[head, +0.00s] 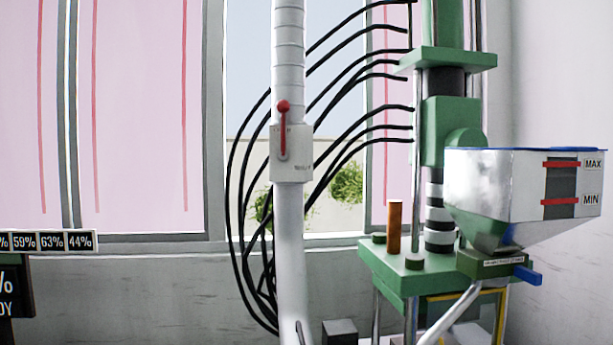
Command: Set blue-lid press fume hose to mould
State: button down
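The green press (457,115) stands at the right. Its metal hopper (490,185) has a blue lid (525,149) along the top and MAX and MIN marks on its side. A pale fume hose (289,55) runs vertically left of the press, in front of the window. A light plate (304,150) is fixed on the hose, with a red lever (283,130) on it. The lever stands upright, its round knob at the top. My gripper is not in view.
Several black cables (240,200) loop behind the hose to the press. An orange-brown cylinder (394,227) stands on the press's green table (385,265). A blue handle (528,275) sticks out below the hopper. A percentage display (50,241) is at far left. A grey block (340,332) is at bottom.

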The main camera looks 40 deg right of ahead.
aim_at(294, 317)
jog(key=z, duration=1.1)
